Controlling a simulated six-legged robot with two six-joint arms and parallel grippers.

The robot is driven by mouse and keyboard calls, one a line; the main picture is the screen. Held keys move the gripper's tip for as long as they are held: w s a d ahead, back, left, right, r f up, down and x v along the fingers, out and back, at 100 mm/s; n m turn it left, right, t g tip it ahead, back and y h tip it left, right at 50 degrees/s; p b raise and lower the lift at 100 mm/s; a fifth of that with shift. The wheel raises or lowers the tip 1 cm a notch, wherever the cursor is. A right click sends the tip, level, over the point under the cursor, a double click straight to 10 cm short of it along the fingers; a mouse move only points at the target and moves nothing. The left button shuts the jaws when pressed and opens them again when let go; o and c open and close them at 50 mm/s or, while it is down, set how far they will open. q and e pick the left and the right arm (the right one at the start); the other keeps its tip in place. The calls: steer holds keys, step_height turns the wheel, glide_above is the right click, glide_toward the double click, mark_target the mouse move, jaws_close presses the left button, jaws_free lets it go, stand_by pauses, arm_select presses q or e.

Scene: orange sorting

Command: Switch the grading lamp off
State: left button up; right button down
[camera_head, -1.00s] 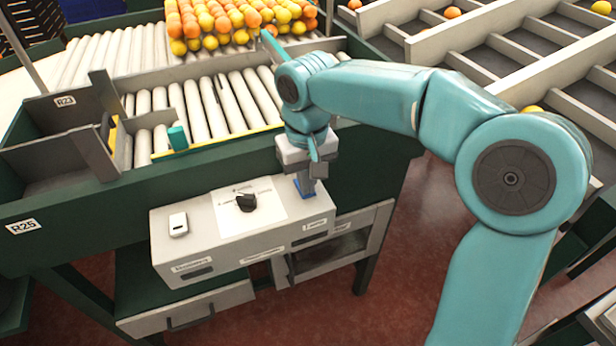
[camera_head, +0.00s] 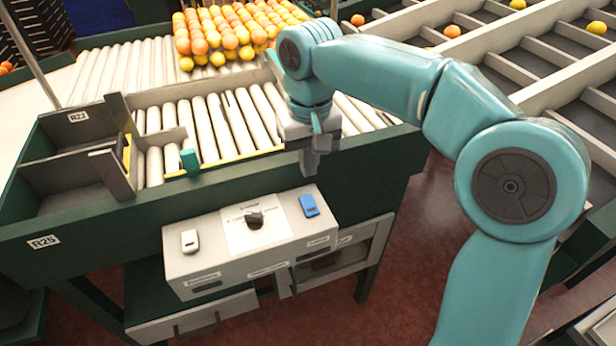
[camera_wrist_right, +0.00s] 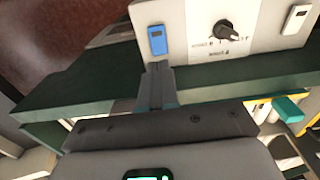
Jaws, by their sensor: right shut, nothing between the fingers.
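A pale control box (camera_head: 200,265) is fixed at the front of the green roller table. On its top are a white rocker switch (camera_head: 190,241), a black rotary knob (camera_head: 255,219) and a blue rocker switch (camera_head: 309,205). Their labels are too small to read, and I cannot tell which way each switch is set. My right gripper (camera_head: 309,173) is shut and empty, above and behind the blue switch, apart from it. The right wrist view also shows the blue switch (camera_wrist_right: 157,40) just beyond the shut fingertips (camera_wrist_right: 158,68), with the knob (camera_wrist_right: 225,30) beside it.
Many oranges (camera_head: 222,35) lie on the rollers (camera_head: 215,120) at the back. Grey dividers (camera_head: 115,170) and a small teal block (camera_head: 189,160) are at the left of the table. Sorting bins (camera_head: 530,60) stand at the right. The air above the control box is clear.

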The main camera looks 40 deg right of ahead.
step_height(320, 180, up, 4)
steer(key=shift+w+r, duration=0.1)
steer(key=shift+r, duration=0.1)
stand_by(0.3)
steer(key=shift+d+f, duration=0.1)
